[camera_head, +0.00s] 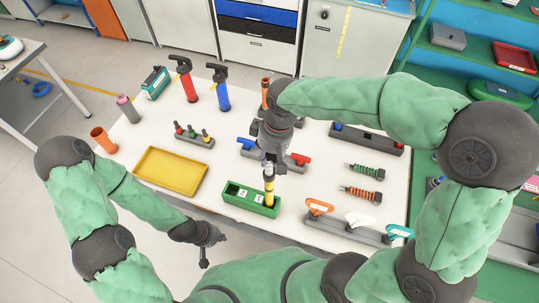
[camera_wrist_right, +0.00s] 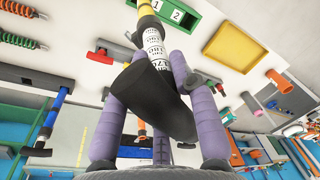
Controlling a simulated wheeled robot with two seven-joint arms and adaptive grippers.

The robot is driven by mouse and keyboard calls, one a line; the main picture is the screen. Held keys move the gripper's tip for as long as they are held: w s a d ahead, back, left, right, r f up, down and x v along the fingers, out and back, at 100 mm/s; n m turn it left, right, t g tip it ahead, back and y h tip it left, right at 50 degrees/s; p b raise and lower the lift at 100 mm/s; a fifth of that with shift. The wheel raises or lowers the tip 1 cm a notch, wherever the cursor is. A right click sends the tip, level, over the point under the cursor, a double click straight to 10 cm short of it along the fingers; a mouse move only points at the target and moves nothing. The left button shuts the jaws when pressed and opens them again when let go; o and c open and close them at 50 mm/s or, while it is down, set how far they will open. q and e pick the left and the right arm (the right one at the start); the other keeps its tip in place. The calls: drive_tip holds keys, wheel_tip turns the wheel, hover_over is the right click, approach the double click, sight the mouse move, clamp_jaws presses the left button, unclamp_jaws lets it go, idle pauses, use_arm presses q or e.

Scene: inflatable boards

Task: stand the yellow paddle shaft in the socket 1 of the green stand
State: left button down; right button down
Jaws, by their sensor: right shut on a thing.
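The yellow paddle shaft (camera_head: 269,185) stands roughly upright below my right gripper (camera_head: 268,163). It has a white printed band and a black end. In the right wrist view the shaft (camera_wrist_right: 147,10) runs away from me between the purple fingers of my right gripper (camera_wrist_right: 155,75), which is shut on it. The green stand (camera_head: 240,203) is on the table with labels 1 and 2. The shaft's lower end is at the stand's right part, beside label 1; whether it is seated in the socket is unclear. My left gripper (camera_head: 213,250) is low at the front left, away from the stand.
A yellow tray (camera_head: 170,172) lies left of the stand. A grey rack with coloured handles (camera_head: 350,229) lies to the right, near orange and green springs (camera_head: 363,172). A grey holder with blue and red pieces (camera_head: 293,161) is just behind. Pumps (camera_head: 186,80) stand at the back.

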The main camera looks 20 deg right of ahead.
sight(270, 167)
drive_tip(key=shift+f+b, duration=1.9)
drive_tip(key=shift+f, duration=0.8)
drive_tip(key=c, duration=0.9)
unclamp_jaws()
wheel_tip(270, 167, up, 12)
drive_tip(key=d, duration=0.1)
drive_tip(key=shift+d, duration=0.35)
drive_tip(key=shift+f, duration=0.1)
